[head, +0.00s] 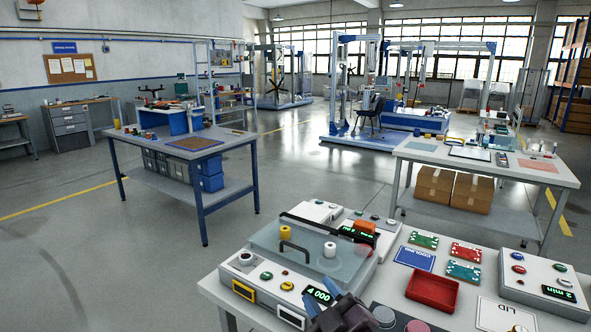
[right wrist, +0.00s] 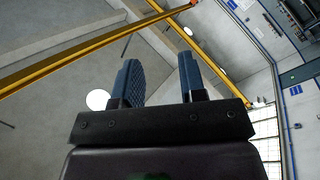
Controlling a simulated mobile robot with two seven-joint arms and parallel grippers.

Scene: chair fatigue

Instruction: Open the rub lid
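The rub tester (head: 262,283) stands at the front left of the near table, with buttons and a green display reading 4 000 on its front. Its see-through lid (head: 312,262) lies over its top, seemingly flat and shut. A dark arched handle (head: 294,246) stands on the lid. A yellow cylinder and a white cylinder show at the lid. My right gripper (head: 327,299) is in front of the tester, below and right of the handle, and apart from it. In the right wrist view its two fingers (right wrist: 158,80) are spread with nothing between them. My left gripper is not in view.
A red tray (head: 432,293), coloured sample cards (head: 465,252) and a blue sign (head: 414,258) lie right of the tester. A control box (head: 545,284) stands at the right. Round pads (head: 385,316) lie near the gripper. Another device (head: 362,228) stands behind the lid.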

